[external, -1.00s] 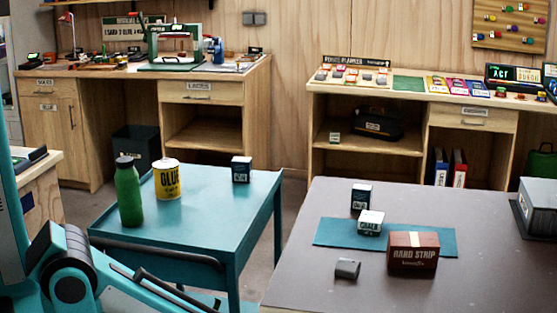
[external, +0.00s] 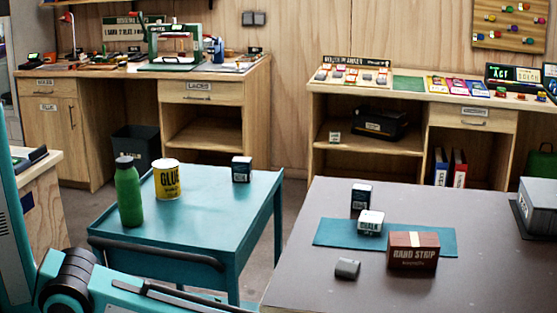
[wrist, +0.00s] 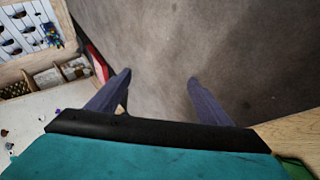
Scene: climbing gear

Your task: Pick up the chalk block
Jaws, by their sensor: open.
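The chalk block (external: 370,222) is a small white block with dark lettering. It lies on the teal mat (external: 330,233) on the dark grey table in the external view. A small dark box (external: 361,197) stands just behind it, and the brown rand strip box (external: 413,251) is at its front right. My gripper (wrist: 159,76) shows only in the wrist view, with its two dark fingers wide apart and nothing between them. It points at bare floor, and the chalk block is not in that view.
A small grey block (external: 347,268) lies at the grey table's (external: 300,270) front left. A teal cart (external: 215,200) on the left holds a green bottle (external: 129,192), a yellow glue can (external: 168,180) and a dark box (external: 241,170). The grey table's near middle is clear.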

